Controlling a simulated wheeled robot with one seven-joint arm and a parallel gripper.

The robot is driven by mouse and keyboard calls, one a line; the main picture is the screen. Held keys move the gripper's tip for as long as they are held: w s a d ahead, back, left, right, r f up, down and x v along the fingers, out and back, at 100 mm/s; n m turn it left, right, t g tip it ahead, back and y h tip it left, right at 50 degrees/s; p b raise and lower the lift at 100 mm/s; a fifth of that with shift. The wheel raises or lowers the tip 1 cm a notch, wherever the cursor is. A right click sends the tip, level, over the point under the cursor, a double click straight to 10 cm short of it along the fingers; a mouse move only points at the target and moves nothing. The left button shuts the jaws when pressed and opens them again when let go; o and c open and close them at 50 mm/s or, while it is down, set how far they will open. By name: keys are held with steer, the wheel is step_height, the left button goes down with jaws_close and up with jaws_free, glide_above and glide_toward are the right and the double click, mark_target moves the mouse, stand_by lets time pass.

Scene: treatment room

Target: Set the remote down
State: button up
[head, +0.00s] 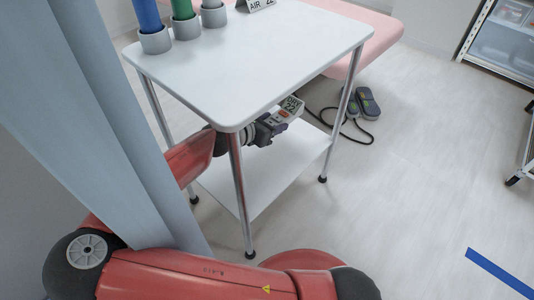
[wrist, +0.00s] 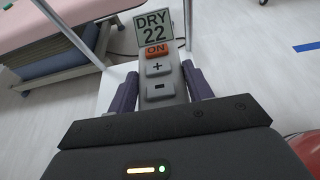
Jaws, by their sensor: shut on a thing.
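In the head view the remote (head: 289,108) shows at the end of my gripper (head: 268,127), between the top and the lower shelf of the white trolley (head: 262,62). The lower shelf (head: 262,177) looks bare where it shows. I cannot tell whether the remote touches the shelf.
Blue and green cylinders stand in grey holders (head: 187,28) on the trolley top, beside a sign (head: 256,5) partly reading AIR. A trolley leg (head: 240,185) stands close to my arm. A foot pedal (head: 367,103) with a cable lies on the floor behind. A pink couch (head: 385,32) stands beyond.

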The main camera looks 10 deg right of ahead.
mark_target(271, 168)
step_height(271, 168, down, 18)
steer(key=b, duration=0.4)
steer(key=shift+f, duration=0.25)
steer(key=o, duration=1.1)
steer(key=shift+c, duration=0.2)
steer(key=p+v, duration=0.2)
steer(key=v, duration=1)
steer(key=shift+s+a+f, duration=0.1)
